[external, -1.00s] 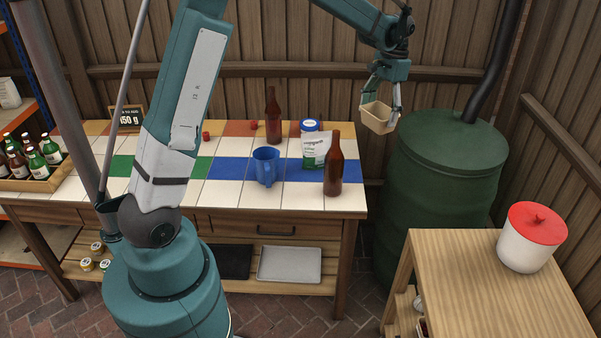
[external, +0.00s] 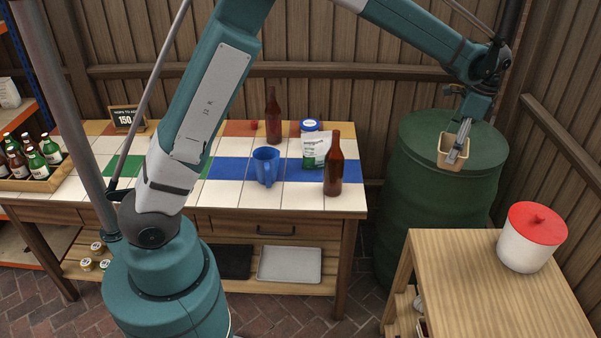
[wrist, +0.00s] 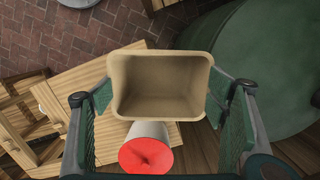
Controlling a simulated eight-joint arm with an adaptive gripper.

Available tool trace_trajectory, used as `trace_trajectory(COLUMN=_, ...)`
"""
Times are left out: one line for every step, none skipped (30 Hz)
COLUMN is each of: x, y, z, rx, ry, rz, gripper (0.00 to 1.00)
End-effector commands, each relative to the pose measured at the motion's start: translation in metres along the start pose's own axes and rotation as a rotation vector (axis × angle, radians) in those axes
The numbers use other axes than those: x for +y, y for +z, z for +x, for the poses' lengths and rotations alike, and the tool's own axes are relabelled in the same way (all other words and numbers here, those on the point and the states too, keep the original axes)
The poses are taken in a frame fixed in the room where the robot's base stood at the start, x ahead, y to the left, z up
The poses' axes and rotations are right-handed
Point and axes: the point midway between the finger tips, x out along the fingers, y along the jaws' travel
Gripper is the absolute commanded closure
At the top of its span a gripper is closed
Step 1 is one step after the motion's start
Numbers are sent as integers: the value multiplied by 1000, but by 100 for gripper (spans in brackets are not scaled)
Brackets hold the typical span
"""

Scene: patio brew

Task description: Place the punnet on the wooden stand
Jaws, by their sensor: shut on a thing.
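The punnet (external: 452,153) is a small tan open-topped box. My gripper (external: 459,137) is shut on it and holds it in the air in front of the green barrel, to the right of the tiled table. In the wrist view the punnet (wrist: 160,86) sits between my two fingers and looks empty. The wooden stand (external: 465,290) is at the lower right, with a light wood top and shelves below. It also shows under the punnet in the wrist view (wrist: 85,95). The punnet is above and apart from the stand.
A white pot with a red lid (external: 531,238) stands on the right back part of the stand; the front left of the top is clear. The green barrel (external: 430,215) stands behind. The tiled table holds a blue jug (external: 266,166), brown bottles (external: 334,170) and a bag (external: 316,148).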

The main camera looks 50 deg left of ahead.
Motion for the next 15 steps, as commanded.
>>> trace_trajectory(x=10, y=-14, z=-2, rx=0, ry=-7, rz=46, gripper=36)
trace_trajectory(x=14, y=-21, z=-3, rx=0, ry=-11, rz=74, gripper=36)
trace_trajectory(x=21, y=-31, z=-5, rx=0, ry=-17, rz=111, gripper=36)
trace_trajectory(x=26, y=-39, z=-6, rx=0, ry=-22, rz=140, gripper=36)
trace_trajectory(x=32, y=-46, z=-7, rx=1, ry=-26, rz=168, gripper=36)
trace_trajectory(x=39, y=-56, z=-8, rx=1, ry=-32, rz=205, gripper=36)
trace_trajectory(x=44, y=-63, z=-9, rx=1, ry=-36, rz=234, gripper=36)
trace_trajectory(x=50, y=-70, z=-10, rx=1, ry=-40, rz=262, gripper=36)
trace_trajectory(x=58, y=-80, z=-12, rx=1, ry=-46, rz=300, gripper=36)
trace_trajectory(x=63, y=-86, z=-12, rx=1, ry=-50, rz=328, gripper=36)
trace_trajectory(x=69, y=-93, z=-13, rx=1, ry=-54, rz=356, gripper=36)
trace_trajectory(x=77, y=-103, z=-15, rx=1, ry=-60, rz=394, gripper=36)
trace_trajectory(x=83, y=-109, z=-15, rx=0, ry=-64, rz=423, gripper=36)
trace_trajectory(x=90, y=-116, z=-16, rx=0, ry=-68, rz=451, gripper=36)
trace_trajectory(x=98, y=-126, z=-18, rx=0, ry=-74, rz=489, gripper=36)
